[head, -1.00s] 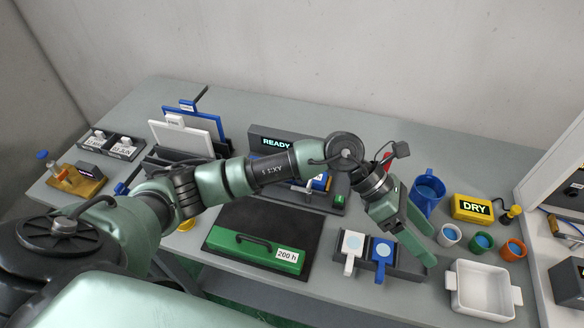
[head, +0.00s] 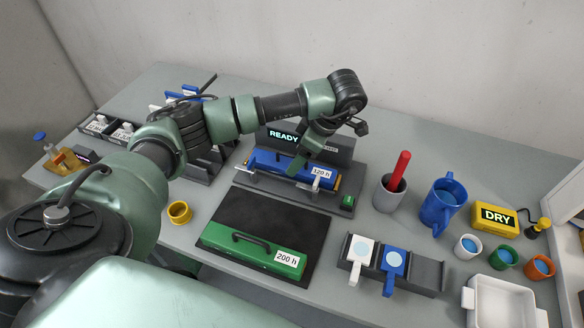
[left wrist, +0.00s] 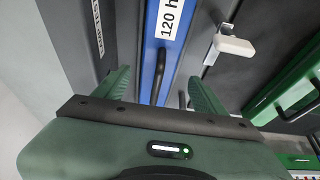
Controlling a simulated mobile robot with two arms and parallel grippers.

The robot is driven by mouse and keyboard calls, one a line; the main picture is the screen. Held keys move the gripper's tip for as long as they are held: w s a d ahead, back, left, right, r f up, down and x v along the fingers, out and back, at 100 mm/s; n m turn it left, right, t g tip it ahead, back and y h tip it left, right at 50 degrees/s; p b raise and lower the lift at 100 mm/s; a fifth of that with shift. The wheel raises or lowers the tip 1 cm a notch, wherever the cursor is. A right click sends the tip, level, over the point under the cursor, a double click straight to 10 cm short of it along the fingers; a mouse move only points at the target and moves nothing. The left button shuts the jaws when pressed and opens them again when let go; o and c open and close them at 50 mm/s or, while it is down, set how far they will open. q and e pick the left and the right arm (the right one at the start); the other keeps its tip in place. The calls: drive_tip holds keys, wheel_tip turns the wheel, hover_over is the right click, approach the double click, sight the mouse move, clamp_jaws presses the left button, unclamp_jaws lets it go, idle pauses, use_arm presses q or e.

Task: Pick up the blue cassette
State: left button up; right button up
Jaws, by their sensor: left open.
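The blue cassette (head: 268,162), labelled 120 h, lies in the bay of the grey machine (head: 340,148) with the READY display. In the left wrist view the blue cassette (left wrist: 149,55) shows its label and dark handle. My left gripper (head: 303,160) is above the cassette. In the left wrist view its fingers (left wrist: 160,88) are open, one on each side of the cassette's handle, with nothing held; I cannot tell whether they touch it. My arm hides part of the machine. My right gripper is not in view.
A green cassette (head: 245,246), labelled 200 h, lies on a black mat (head: 295,211) in front of the machine. A white lever (left wrist: 230,48) is close to the right finger. A grey cup (head: 387,198) with a red stick and a blue mug (head: 440,207) stand to the right.

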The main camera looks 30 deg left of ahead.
use_arm(q)
drive_tip(key=p+x, duration=0.1)
drive_tip(key=x, duration=0.2)
drive_tip(key=shift+a+f, duration=0.15)
drive_tip(key=shift+a, duration=0.1)
drive_tip(key=shift+a+f, duration=0.1)
drive_tip(key=shift+f, duration=0.15)
drive_tip(key=shift+w, duration=0.1)
clamp_jaws()
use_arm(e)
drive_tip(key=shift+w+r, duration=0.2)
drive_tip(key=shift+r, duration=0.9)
use_arm(q)
drive_tip(key=shift+r, duration=0.1)
